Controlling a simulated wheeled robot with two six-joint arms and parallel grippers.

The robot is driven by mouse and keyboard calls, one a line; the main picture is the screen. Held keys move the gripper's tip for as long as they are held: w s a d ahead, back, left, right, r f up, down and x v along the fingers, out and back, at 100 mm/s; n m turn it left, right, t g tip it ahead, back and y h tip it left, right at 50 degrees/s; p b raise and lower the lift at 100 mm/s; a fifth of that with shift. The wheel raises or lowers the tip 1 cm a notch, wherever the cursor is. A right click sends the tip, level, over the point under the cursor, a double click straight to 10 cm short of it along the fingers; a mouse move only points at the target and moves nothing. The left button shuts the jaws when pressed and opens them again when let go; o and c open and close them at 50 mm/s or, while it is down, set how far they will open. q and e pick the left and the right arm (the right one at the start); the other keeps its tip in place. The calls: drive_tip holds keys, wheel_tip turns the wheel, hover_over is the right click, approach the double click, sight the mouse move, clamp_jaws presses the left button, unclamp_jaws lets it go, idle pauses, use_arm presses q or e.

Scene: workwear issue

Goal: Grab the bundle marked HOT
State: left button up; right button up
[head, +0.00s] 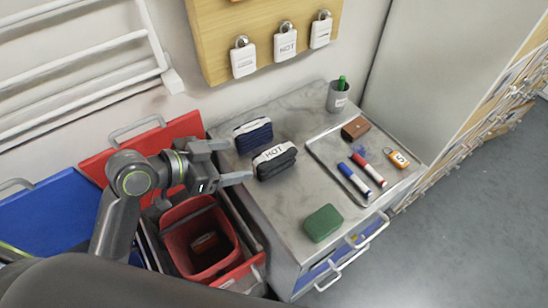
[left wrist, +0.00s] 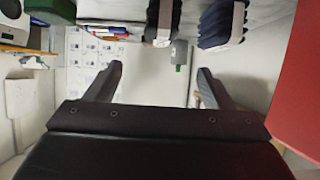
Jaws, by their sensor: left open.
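The bundle marked HOT (head: 274,160) is dark grey to black with a white band. It lies on the grey marbled top of the cabinet (head: 285,215). A navy bundle (head: 253,135) with a white band lies just behind it, to its left; its marking is not readable. My left gripper (head: 238,161) is open and empty, just left of both bundles and apart from them. In the left wrist view its fingers (left wrist: 159,70) are spread, with the HOT bundle (left wrist: 163,20) and the navy bundle (left wrist: 222,25) at the top edge. My right gripper is not in view.
A metal tray (head: 325,162) holds markers, a brown block and an orange tag. A green block (head: 323,223) and a grey cup (head: 338,97) stand on the cabinet. A red bin (head: 190,212) is below my left arm. White tags (head: 286,42), one marked HOT, hang behind.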

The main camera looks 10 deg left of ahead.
sight(273, 153)
use_arm(q)
drive_tip(key=p+x, duration=0.1)
drive_tip(key=x, duration=0.6)
drive_tip(key=shift+w+d+f, duration=0.15)
drive_tip(key=shift+w+d, duration=0.1)
drive_tip(key=shift+d, duration=0.05)
drive_tip(key=shift+w+d+f+p, duration=0.15)
drive_tip(key=shift+w+d+p, duration=0.15)
drive_tip(key=shift+w+p, duration=0.1)
drive_tip(key=p+x, duration=0.1)
drive_tip(key=x, duration=0.2)
drive_tip(key=shift+w, duration=0.1)
drive_tip(key=shift+w+d+f, duration=0.25)
drive_tip(key=shift+w+f, duration=0.05)
drive_tip(key=shift+f, duration=0.05)
drive_tip(key=shift+c, duration=0.2)
drive_tip(key=c, duration=1.1)
